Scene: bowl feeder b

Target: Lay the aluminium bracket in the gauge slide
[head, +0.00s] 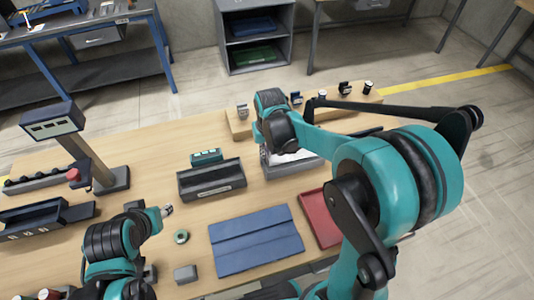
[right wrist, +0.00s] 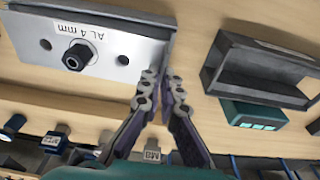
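In the right wrist view my right gripper (right wrist: 163,88) has its two fingers drawn close together, with a narrow grey strip between their tips. The tips are at the end of a pale metal block (right wrist: 100,55) marked "AL 4 mm", with a black knob on its face. I cannot tell whether the strip is the aluminium bracket or the block's end, nor whether it is gripped. In the head view this block (head: 288,168) is partly hidden by my right arm. I cannot make out the gauge slide for sure. My left gripper (head: 166,210) is low over the table's left part, its fingers unclear.
A dark open tray (head: 211,192) with a teal box (head: 206,156) behind it stands left of the block. A blue mat (head: 255,241) and a red tray (head: 318,222) lie in front. A gauge post (head: 95,160) stands at left. Several small items line a back ledge.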

